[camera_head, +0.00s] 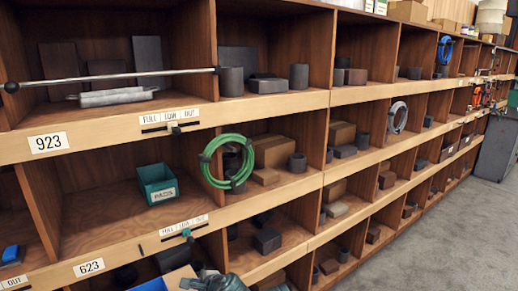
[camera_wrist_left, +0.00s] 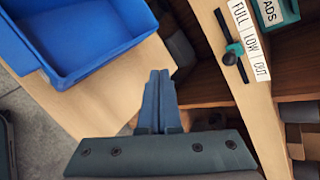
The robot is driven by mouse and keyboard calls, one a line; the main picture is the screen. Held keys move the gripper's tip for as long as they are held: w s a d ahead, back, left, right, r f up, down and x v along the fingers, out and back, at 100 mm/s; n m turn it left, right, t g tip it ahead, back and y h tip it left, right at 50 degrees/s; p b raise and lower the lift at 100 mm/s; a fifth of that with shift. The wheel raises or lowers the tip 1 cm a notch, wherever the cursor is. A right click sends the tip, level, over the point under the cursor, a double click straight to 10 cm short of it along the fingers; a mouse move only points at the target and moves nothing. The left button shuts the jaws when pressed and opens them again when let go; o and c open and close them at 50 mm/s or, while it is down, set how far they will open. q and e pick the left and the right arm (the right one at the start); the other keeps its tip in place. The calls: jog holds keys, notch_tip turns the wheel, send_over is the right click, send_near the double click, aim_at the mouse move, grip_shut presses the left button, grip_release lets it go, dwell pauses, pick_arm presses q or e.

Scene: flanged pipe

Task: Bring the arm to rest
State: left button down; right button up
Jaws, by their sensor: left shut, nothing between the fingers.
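My left gripper (camera_wrist_left: 159,76) is shut and empty in the left wrist view, its two blue-grey fingers together. Its tips lie in front of the shelving, between a blue tray (camera_wrist_left: 100,68) and a shelf edge with a FULL/LOW/OUT label (camera_wrist_left: 249,40). In the head view, a grey-green part of my arm (camera_head: 218,284) shows at the bottom edge, and the fingers cannot be made out there. My right gripper is in neither view.
Wooden shelving (camera_head: 280,105) fills the head view. A metal rod (camera_head: 150,74) crosses the upper left bay. Clear floor (camera_head: 440,225) lies at the right.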

pick_arm(q)
jog(key=s+d+f+n+g+h, duration=0.1)
jog(key=s+f+n, duration=0.1)
jog(key=s+d+f+n+g+h, duration=0.1)
jog(key=s+d+n, duration=0.1)
jog(key=s+d+f+n+g+h, duration=0.1)
jog(key=s+f, duration=0.1)
jog(key=shift+s+d+f+n+g, duration=0.2)
jog(key=shift+d+f+n+g, duration=0.1)
jog(key=shift+d+f+n, duration=0.1)
jog(key=s+d+f+n+g+h, duration=0.3)
jog(key=s+d+n, duration=0.3)
jog(key=s+d, duration=0.2)
jog(key=shift+s+d+g+h+p, duration=0.25)
jog(key=shift+s+g+h+p, duration=0.1)
jog(key=shift+s+g+h, duration=0.3)
